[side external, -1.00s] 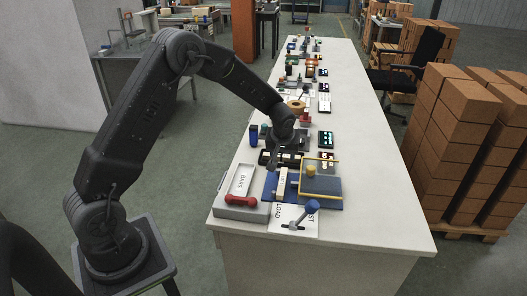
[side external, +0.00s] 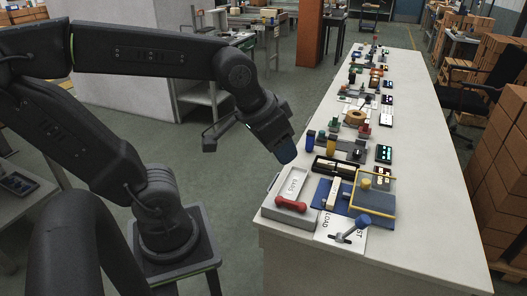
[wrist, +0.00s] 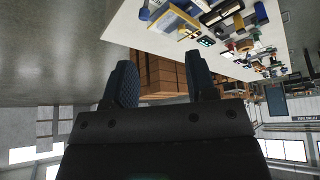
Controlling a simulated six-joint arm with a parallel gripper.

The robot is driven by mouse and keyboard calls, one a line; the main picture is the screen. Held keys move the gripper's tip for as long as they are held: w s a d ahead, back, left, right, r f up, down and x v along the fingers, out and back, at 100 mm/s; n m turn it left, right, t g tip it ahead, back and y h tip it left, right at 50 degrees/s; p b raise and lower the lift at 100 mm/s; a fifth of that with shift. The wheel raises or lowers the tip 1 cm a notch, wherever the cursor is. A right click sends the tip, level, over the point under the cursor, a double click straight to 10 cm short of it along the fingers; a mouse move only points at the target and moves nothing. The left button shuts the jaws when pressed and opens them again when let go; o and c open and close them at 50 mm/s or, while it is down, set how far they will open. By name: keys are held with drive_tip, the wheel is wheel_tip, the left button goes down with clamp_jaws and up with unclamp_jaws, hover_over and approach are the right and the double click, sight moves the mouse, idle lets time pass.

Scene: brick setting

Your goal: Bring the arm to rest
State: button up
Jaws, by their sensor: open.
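My gripper (side external: 283,150) hangs off the near left side of the white table (side external: 440,245) in the side external view, clear of the tabletop objects. In the wrist view its two blue-tipped fingers (wrist: 162,85) stand apart with nothing between them. My arm is folded back, with the elbow high at the left. No object is held.
Several small stations run behind. Stacked brown boxes (side external: 500,170) stand right.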

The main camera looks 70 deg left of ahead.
drive_tip(key=s, duration=0.1)
drive_tip(key=s+d+m, duration=0.1)
drive_tip(key=s, duration=0.1)
drive_tip(key=shift+s+f, duration=0.15)
drive_tip(key=shift+f, duration=0.05)
idle(1.2)
